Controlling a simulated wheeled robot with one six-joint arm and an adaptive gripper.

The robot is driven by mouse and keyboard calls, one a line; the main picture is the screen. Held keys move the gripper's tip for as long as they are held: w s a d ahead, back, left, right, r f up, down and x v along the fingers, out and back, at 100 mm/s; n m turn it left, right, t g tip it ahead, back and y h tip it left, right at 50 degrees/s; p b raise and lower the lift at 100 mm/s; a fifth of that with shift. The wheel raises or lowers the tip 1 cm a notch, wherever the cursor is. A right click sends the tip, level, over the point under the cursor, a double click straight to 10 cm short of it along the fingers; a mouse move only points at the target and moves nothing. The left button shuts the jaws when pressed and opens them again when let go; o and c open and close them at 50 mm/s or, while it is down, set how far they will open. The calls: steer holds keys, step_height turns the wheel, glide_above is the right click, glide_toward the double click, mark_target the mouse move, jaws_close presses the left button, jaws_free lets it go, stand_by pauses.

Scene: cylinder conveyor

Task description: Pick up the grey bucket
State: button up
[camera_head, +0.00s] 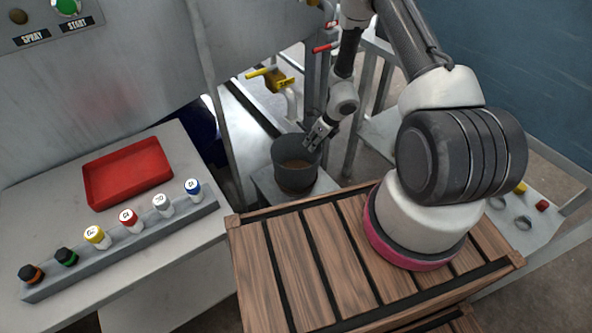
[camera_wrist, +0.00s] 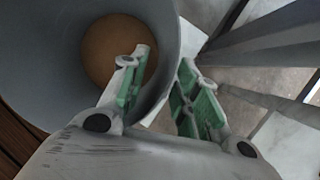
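The grey bucket (camera_head: 296,181) stands upright on a small pale stand (camera_head: 262,184) beyond the wooden crate, with something brown inside at its bottom. My gripper (camera_head: 317,137) is at the bucket's right rim. In the wrist view the bucket (camera_wrist: 45,65) fills the upper left. There my gripper (camera_wrist: 163,66) has its green-padded fingers apart, one over the bucket's inside and the other outside, with the wall between them. A gap shows between the fingers, and I see no clear grip on the wall.
A wooden slatted crate (camera_head: 288,262) lies in front. At left, a grey table holds a red tray (camera_head: 127,172) and a rack (camera_head: 130,239) of several coloured-cap bottles. Yellow-handled (camera_head: 277,80) and red-handled valves and metal posts stand close behind the bucket. A side table (camera_head: 520,228) is at right.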

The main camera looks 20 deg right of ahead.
steer(key=x, duration=0.2)
steer(key=shift+w+a+f, duration=0.1)
steer(key=shift+w+f, duration=0.05)
steer(key=shift+f, duration=0.25)
jaws_close()
steer(key=shift+r, duration=0.1)
